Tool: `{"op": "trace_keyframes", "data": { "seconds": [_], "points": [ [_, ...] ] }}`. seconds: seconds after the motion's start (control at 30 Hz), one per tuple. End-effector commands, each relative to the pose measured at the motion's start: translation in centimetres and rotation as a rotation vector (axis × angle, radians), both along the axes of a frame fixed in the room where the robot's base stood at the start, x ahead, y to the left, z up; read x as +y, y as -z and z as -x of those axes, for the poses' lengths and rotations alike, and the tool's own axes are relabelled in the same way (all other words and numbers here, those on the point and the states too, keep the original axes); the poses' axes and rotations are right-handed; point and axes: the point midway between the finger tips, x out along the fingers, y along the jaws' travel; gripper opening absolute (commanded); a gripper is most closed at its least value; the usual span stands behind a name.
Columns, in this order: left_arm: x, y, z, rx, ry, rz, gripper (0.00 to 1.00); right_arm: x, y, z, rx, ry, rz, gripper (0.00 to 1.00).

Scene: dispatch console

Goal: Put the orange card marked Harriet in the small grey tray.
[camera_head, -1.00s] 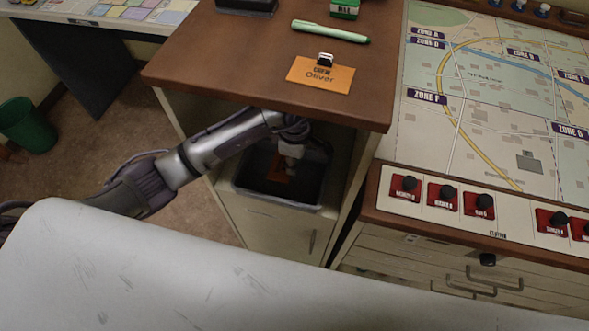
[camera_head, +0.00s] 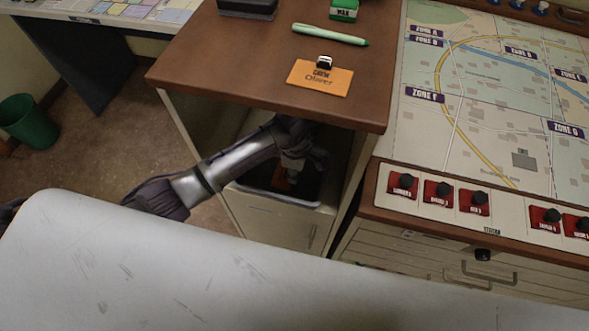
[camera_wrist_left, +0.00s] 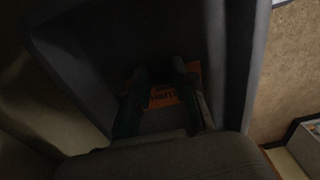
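The orange card marked Harriet (camera_wrist_left: 163,97) lies low inside a dark grey open-topped bin (camera_head: 272,199) in the cabinet below the desk top. Only part of its name can be read in the left wrist view; a bit of orange (camera_head: 282,182) shows in the head view. My left gripper (camera_head: 288,176) reaches down into this bin. In the left wrist view its two fingers (camera_wrist_left: 160,85) are apart, with the card between and beyond them. The view is dark, so contact cannot be told. A dark grey tray-like object (camera_head: 247,10) stands at the desk's back edge, partly cut off.
Another orange card, marked Oliver (camera_head: 320,80), lies on the brown desk top (camera_head: 230,60) with a black clip. A green marker (camera_head: 330,35) and a green box (camera_head: 344,9) are behind it. The desk top overhangs my arm. A map console (camera_head: 490,100) is right.

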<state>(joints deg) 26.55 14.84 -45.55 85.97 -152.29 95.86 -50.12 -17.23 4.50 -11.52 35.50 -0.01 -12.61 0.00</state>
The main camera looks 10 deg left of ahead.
Motion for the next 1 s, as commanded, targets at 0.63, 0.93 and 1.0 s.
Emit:
{"op": "trace_keyframes", "data": {
  "seconds": [0.63,0.93,1.0],
  "points": [
    [0.0,-3.0,-0.2,-0.006,0.002,-0.001,0.49,0.0,0.5,-0.1,-0.002,0.001,0.000,0.00],
    [-0.1,-7.1,-0.1,-0.003,0.000,0.000,0.49,-0.1,1.2,-0.1,-0.002,0.002,0.000,0.00],
    [-0.2,-7.5,0.0,-0.001,0.000,0.000,0.49,-0.1,1.2,-0.2,-0.002,0.002,0.000,0.00]
  ]
}}
